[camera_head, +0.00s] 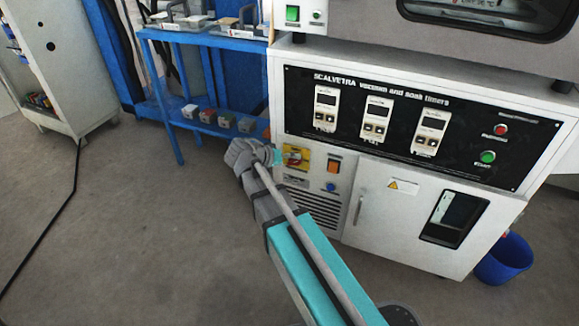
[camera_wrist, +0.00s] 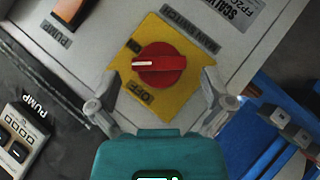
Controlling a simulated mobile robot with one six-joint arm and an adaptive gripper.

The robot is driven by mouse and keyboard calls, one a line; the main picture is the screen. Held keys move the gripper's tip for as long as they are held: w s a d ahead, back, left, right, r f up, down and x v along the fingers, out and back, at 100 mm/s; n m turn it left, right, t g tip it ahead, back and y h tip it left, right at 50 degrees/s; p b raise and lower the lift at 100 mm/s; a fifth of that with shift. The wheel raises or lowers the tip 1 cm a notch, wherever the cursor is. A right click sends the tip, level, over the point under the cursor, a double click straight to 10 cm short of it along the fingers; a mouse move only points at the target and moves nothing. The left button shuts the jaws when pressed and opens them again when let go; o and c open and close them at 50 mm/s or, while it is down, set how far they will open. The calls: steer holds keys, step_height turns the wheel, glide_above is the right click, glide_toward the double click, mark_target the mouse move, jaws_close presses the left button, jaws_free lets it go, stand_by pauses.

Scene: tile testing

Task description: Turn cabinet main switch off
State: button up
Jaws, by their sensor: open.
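The main switch is a red rotary knob (camera_wrist: 160,64) on a yellow plate (camera_wrist: 185,98), seen close up in the wrist view. The plate has an ON label and an OFF label, both on the left part of the plate. The knob's white mark points left in the picture, between the two labels. My gripper (camera_wrist: 158,80) is open, with one finger on each side of the knob; I cannot tell whether they touch it. In the head view, the yellow plate (camera_head: 297,150) is on the cabinet front (camera_head: 360,172), with my gripper (camera_head: 277,157) close at its left.
A PUMP switch (camera_wrist: 72,8) is near the knob. The cabinet has a black timer panel (camera_head: 400,105), a door with a handle (camera_head: 359,210) and a vent. A blue shelf (camera_head: 180,110) stands left of it. A blue bin (camera_head: 505,260) is at right.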

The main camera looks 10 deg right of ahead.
steer(key=shift+b+x, duration=0.3)
steer(key=shift+x, duration=0.6)
steer(key=c, duration=1.1)
steer(key=shift+w+a+f+n+h+b, duration=0.1)
steer(key=shift+f+n+h+b, duration=0.15)
steer(key=shift+h+b, duration=0.35)
steer(key=shift+n+g+h+b, duration=0.3)
steer(key=shift+n+h+b, duration=0.15)
steer(key=shift+b, duration=0.35)
steer(key=shift+r+n+h+b, duration=0.25)
steer(key=shift+n+h+b, duration=0.15)
steer(key=shift+h+b, duration=0.15)
